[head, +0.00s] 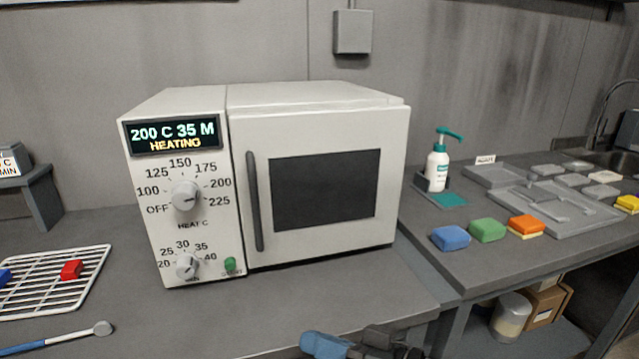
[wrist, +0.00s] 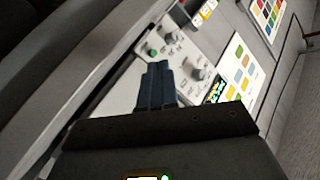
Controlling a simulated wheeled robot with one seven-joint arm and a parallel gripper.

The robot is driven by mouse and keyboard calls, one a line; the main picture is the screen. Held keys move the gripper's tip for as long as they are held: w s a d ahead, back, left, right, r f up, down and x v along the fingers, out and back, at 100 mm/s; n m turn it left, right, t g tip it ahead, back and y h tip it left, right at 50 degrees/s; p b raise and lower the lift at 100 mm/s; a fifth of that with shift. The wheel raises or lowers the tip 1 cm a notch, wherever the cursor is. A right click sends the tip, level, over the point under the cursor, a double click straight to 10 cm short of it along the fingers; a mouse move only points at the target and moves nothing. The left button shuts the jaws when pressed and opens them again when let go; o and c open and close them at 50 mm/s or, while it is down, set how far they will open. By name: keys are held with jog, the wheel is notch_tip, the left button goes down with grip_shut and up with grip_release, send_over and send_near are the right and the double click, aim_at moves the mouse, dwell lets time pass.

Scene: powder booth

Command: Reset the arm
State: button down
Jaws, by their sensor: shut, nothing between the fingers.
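My gripper (wrist: 157,68) is shut and empty in the wrist view, its dark blue fingers held together. Beyond the fingers is the control panel of the white oven (wrist: 125,88), with its green button (wrist: 152,51) and a grey knob (wrist: 197,73). In the head view, the oven (head: 325,105) stands on the grey counter with its door closed. Its display (head: 173,134) reads 200 C 35 M HEATING. The upper knob (head: 186,196) and lower knob (head: 187,266) are on the panel. Part of my arm, blue and dark, shows at the bottom edge, in front of the oven.
A wire rack (head: 95,262) with a red block (head: 71,270) and a blue block is at left, near a blue-handled tool (head: 60,338). At right are a pump bottle (head: 437,165), a grey tray (head: 545,228) and several coloured blocks. Counter space before the oven is mostly clear.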

jog(key=s+d+f+m+t+h, duration=0.4)
jog(key=s+d+f+m+h, duration=0.2)
jog(key=s+d+f+h, duration=0.75)
jog(key=s+d+r+t, duration=0.1)
jog(key=s+d+r, duration=0.1)
jog(key=s+r, duration=0.2)
jog(key=s+d+r+t, duration=0.1)
jog(key=s+d+r, duration=0.2)
jog(key=s, duration=0.7)
jog(key=s+d+r+n, duration=0.1)
jog(key=s+d+r, duration=0.1)
jog(key=s+r, duration=0.4)
jog(key=shift+s+d+t+h, duration=0.25)
jog(key=shift+s+t+h, duration=0.2)
jog(key=shift+s, duration=0.55)
